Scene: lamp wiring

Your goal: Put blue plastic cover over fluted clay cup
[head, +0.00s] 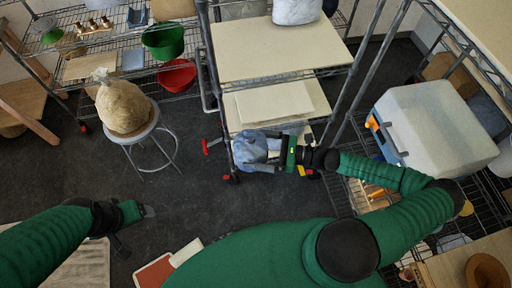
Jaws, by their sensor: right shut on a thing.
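A crumpled translucent blue plastic cover (252,150) hangs at the front edge of the middle cart, beside its lower shelf. My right gripper (283,153) is shut on the cover's right side. My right arm reaches to it from the right of the picture. My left gripper (147,211) is over the dark floor at lower left, apart from any task object; its finger gap is not clear. A brown, round, clay-coloured vessel (487,272) is at the bottom right corner, partly cut off. I cannot tell whether it is the fluted clay cup.
The cart has cream shelves (265,50) and grey posts. A white and blue cooler (435,130) stands on the right rack. A stool (145,130) bears a tan sack (122,105). Green (163,42) and red (177,77) buckets are behind it. The floor at centre left is clear.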

